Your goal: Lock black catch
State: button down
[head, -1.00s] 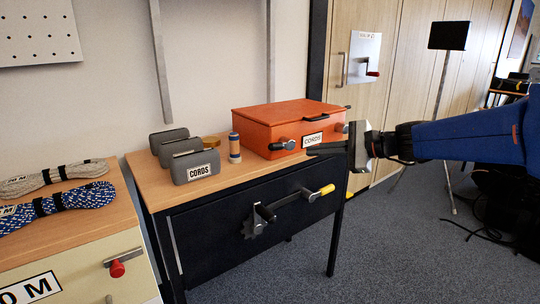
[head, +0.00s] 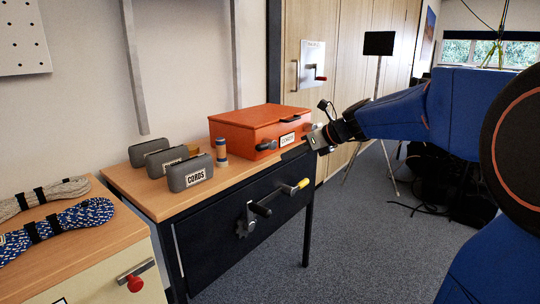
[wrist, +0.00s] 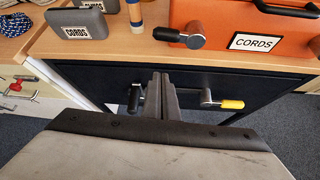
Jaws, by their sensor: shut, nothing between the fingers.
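An orange box (head: 262,128) labelled CORDS stands shut on the wooden tabletop. The black catch (head: 266,145) is a lever on the left of its front; in the wrist view its black grip (wrist: 166,34) points left from a metal pivot. I cannot tell whether it is locked. A second catch (wrist: 314,46), with a brownish grip, sits at the box's right front. My gripper (head: 286,155) is shut and empty, in front of the box. In the wrist view its fingers (wrist: 160,80) point forward, below and apart from the black catch.
The black cabinet front (head: 215,235) below has a black-handled crank (head: 258,210) and a yellow-ended lever (head: 302,185). Rope coils (head: 65,222) lie further left. The floor (head: 350,250) in front is open.

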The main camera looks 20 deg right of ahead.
aim_at(263, 146)
jog(key=x, duration=1)
jog(key=shift+w+r, duration=0.2)
jog(key=shift+r, duration=0.8)
jog(key=shift+w+r, duration=0.25)
jog(key=shift+r, duration=0.75)
jog(key=shift+r+m+y, duration=0.3)
jog(key=r+m+g+y, duration=0.1)
jog(key=r+m+y, duration=0.1)
jog(key=shift+w+d+r+m+g+y, duration=0.25)
jog(key=shift+d+m+g+y, duration=0.05)
jog(key=shift+d+g, duration=0.1)
jog(key=shift+w+d+r+m+g+y, duration=0.2)
jog(key=shift+w+d+r+m+y, duration=0.45)
jog(key=shift+d+r+m+y, duration=0.15)
jog(key=shift+w+d+r+m+g+y, duration=0.2)
jog(key=shift+w+d+r+m+y, duration=0.5)
jog(key=shift+d+r, duration=0.3)
jog(key=shift+d, duration=0.05)
